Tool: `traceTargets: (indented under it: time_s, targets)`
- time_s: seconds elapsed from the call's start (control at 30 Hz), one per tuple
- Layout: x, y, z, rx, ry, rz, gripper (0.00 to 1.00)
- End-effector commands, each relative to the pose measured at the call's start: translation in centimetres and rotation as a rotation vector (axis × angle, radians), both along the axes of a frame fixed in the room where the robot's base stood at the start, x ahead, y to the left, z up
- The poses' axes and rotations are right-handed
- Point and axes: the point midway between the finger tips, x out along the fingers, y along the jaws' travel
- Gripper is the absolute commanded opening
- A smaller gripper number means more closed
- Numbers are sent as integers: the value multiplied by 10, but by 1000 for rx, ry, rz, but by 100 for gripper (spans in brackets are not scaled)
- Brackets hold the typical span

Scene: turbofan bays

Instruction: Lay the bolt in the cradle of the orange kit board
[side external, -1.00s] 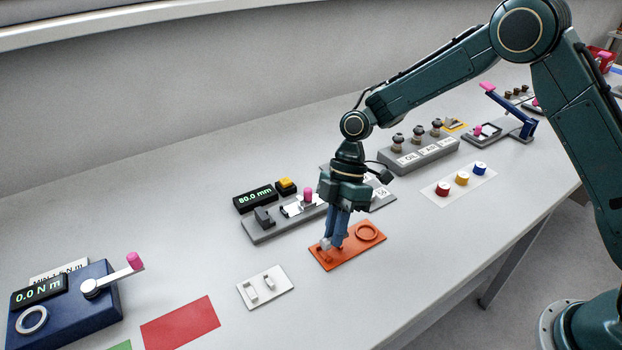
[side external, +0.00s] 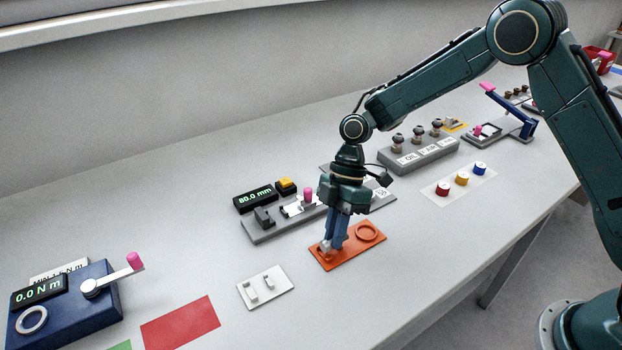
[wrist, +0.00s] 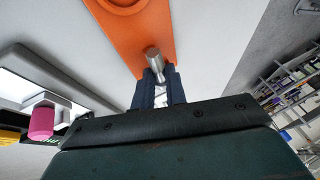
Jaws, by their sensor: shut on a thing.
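The orange kit board (side external: 347,257) lies flat on the table, with a round ring at its right end; it also shows in the wrist view (wrist: 146,38). My gripper (side external: 329,247) points straight down over the board's left part. In the wrist view its fingers (wrist: 157,84) are shut on the silvery bolt (wrist: 153,57), whose end sticks out past the fingertips over the orange surface. The cradle is at the board's left end, largely hidden behind the fingers. I cannot tell whether the bolt touches it.
A white plate (side external: 256,293) with two small holders lies left of the board. Behind stands a grey measuring fixture (side external: 262,232) with a pink knob (side external: 308,194) and an 80.0 mm display (side external: 255,198). A red mat (side external: 180,323) lies front left. Table in front of the board is clear.

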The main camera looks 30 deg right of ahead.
Motion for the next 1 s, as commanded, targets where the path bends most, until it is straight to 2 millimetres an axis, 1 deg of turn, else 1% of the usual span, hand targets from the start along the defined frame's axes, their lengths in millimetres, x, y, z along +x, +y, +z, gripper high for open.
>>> traceTargets:
  time_s: [1.0]
  targets:
    - [0, 0, -6, 0, 0, 0, 0]
